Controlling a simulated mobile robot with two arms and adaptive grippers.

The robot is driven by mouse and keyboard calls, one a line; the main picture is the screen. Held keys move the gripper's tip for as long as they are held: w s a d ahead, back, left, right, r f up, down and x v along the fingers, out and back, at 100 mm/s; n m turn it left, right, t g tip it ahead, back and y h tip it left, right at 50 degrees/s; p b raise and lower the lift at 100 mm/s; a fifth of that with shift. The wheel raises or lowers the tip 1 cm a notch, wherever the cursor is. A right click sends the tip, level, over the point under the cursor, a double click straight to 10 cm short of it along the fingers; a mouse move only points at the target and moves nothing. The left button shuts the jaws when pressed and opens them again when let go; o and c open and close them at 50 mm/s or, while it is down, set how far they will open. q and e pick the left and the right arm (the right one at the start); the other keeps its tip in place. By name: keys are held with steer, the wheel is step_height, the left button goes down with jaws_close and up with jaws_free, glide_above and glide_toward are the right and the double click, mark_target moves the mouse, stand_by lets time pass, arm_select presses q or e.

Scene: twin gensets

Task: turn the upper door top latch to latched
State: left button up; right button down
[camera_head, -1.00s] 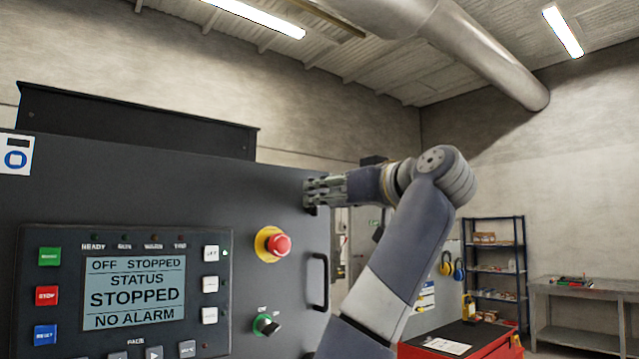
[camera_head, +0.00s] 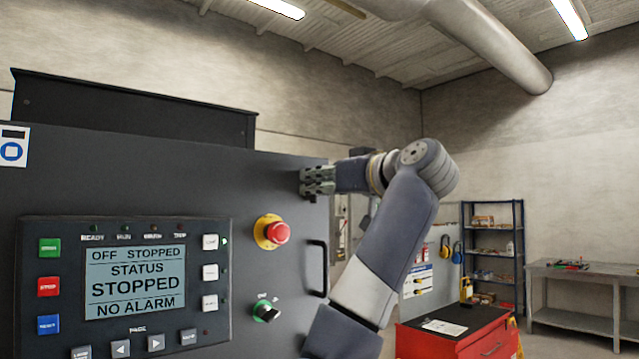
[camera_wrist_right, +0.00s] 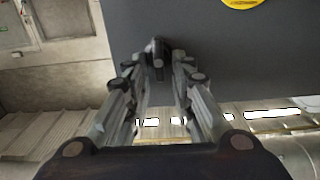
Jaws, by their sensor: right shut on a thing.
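The upper door (camera_head: 150,185) is the dark grey panel filling the left of the head view; it also shows in the right wrist view (camera_wrist_right: 215,55). My right gripper (camera_head: 312,182) is at the door's upper right edge, with its fingers pointing left. In the right wrist view its fingertips (camera_wrist_right: 158,68) close around the top latch (camera_wrist_right: 158,58), a small dark piece at the door's edge. The fingers hide most of the latch, so its exact angle cannot be told. In the head view the latch is hidden behind the fingers. My left gripper is not in view.
A red emergency stop (camera_head: 277,233) on a yellow ring, a black bar handle (camera_head: 317,268) and a rotary switch (camera_head: 265,311) are on the door below my gripper. A control display (camera_head: 136,283) is at left. A red cabinet (camera_head: 465,340) stands at lower right.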

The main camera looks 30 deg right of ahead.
steer(key=m+b, duration=0.1)
steer(key=m, duration=0.5)
steer(key=d+f+m+b, duration=0.1)
steer(key=m+b, duration=0.1)
steer(key=m, duration=0.4)
steer(key=d+f+m+b, duration=0.1)
steer(key=m+b, duration=0.1)
steer(key=m, duration=0.3)
steer(key=shift+m, duration=0.4)
stand_by(0.3)
steer(key=c, duration=1.4)
jaws_free()
steer(key=shift+o, duration=0.2)
